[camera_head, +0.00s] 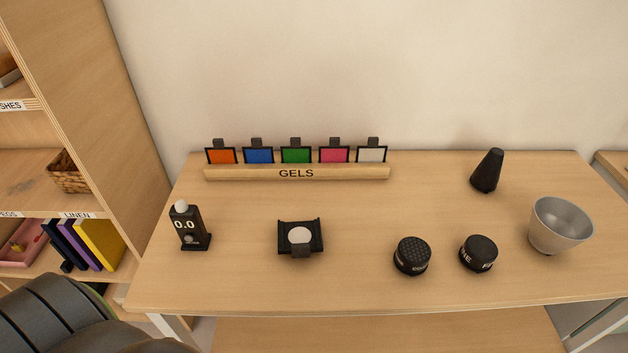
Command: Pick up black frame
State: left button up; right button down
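A black square frame-like piece (287,240) lies on the table left of centre, with raised sides, a pale round disc (299,235) at its middle and a dark tab at its front edge. At the back, a wooden rack labelled GELS (230,173) holds several small black-edged frames with tabs on top: orange (222,156), blue (259,156), green (296,155), pink (334,155) and white (371,155). I cannot tell which one the task means. Neither of my grippers shows in the head view.
Two black round pieces (412,256) (478,253), a dark tapered piece (487,171) and a grey bowl (558,225) stand to the right. A shelf unit (85,75) borders the table's left side.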

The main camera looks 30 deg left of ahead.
aim_at(300, 239)
jog(key=u, duration=1)
